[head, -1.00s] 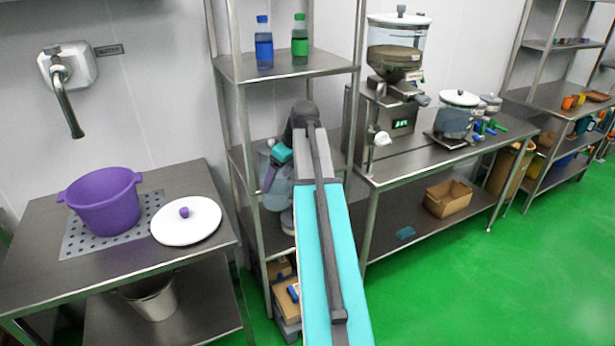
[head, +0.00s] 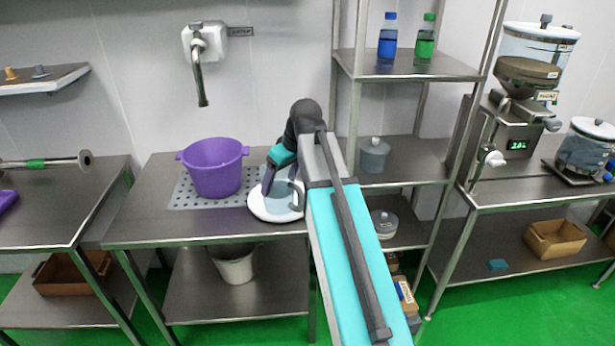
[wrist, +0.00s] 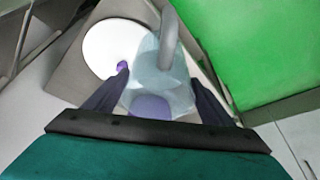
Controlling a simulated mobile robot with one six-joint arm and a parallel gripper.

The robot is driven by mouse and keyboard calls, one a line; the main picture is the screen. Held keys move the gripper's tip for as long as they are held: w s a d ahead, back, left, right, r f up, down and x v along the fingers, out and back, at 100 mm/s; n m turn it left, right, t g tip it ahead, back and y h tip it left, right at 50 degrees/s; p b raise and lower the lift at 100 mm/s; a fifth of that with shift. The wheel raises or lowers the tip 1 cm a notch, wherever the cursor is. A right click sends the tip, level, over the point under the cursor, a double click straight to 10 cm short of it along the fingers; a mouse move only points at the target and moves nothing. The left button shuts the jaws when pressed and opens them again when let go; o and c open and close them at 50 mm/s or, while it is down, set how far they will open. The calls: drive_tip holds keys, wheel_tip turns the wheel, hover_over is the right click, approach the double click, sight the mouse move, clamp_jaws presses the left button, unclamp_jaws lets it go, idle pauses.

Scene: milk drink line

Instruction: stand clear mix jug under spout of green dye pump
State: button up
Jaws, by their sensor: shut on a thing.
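The clear mix jug (head: 279,197) hangs in my gripper (head: 282,180) in the head view, in front of or over the white pot lid on the left bench. In the wrist view my gripper (wrist: 160,80) is shut on the jug (wrist: 155,90), one dark finger on each side; its thick handle (wrist: 170,38) points up in the picture. The jug looks empty. The bottle of green dye (head: 425,40) stands on the upper rack shelf, right of a blue one (head: 388,37). I cannot make out a spout on it.
A purple pot (head: 214,170) stands on a perforated plate beside the white lid (head: 262,210). A wall tap (head: 200,70) hangs above. The steel rack (head: 460,70) has uprights and a grey lidded canister (head: 374,155). A hopper machine (head: 510,130) stands further right.

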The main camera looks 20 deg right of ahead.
drive_tip(key=s+a+m+h, duration=0.1)
drive_tip(key=a+m, duration=0.3)
drive_tip(key=a, duration=0.5)
drive_tip(key=shift+a+r+m+t+h, duration=0.2)
drive_tip(key=shift+r+m+t+h, duration=0.1)
drive_tip(key=shift+r+t+h, duration=0.15)
drive_tip(key=shift+s, duration=0.1)
drive_tip(key=shift+a, duration=0.15)
